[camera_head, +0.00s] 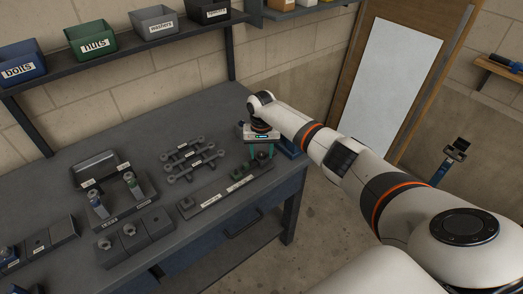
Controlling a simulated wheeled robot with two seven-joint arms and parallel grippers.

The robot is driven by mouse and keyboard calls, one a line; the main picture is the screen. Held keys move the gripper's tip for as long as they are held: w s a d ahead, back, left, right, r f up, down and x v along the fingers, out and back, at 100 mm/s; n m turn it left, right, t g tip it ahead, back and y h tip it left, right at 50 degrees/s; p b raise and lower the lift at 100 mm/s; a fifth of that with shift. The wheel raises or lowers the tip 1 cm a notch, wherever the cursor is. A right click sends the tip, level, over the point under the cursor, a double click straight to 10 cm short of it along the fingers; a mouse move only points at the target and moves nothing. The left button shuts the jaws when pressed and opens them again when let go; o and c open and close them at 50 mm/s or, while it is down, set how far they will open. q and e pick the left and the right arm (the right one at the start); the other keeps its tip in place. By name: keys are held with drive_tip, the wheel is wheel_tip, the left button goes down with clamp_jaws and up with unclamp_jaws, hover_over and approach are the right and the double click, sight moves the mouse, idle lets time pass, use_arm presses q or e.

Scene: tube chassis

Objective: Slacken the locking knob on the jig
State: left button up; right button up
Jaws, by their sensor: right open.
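A long grey plate (212,195) with labels and small raised blocks lies near the bench's front edge and looks like the jig. Its locking knob cannot be made out for certain; a small dark part (262,158) shows at the plate's far right end, near my fingers. My right gripper (262,156) points down over that end, its two teal fingers apart. The gripper body and wrist hide what lies behind them. I cannot tell whether the fingers touch anything. My left gripper is out of view.
Tubular dark parts (192,158) lie behind the plate. A stand with two upright pieces (117,207), a block fixture (137,237) and a tray (95,168) are to the left. A blue item (287,148) sits right of my gripper. Labelled bins (90,38) stand on the shelf above.

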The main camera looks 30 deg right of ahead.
drive_tip(key=shift+c, duration=0.6)
drive_tip(key=c, duration=0.9)
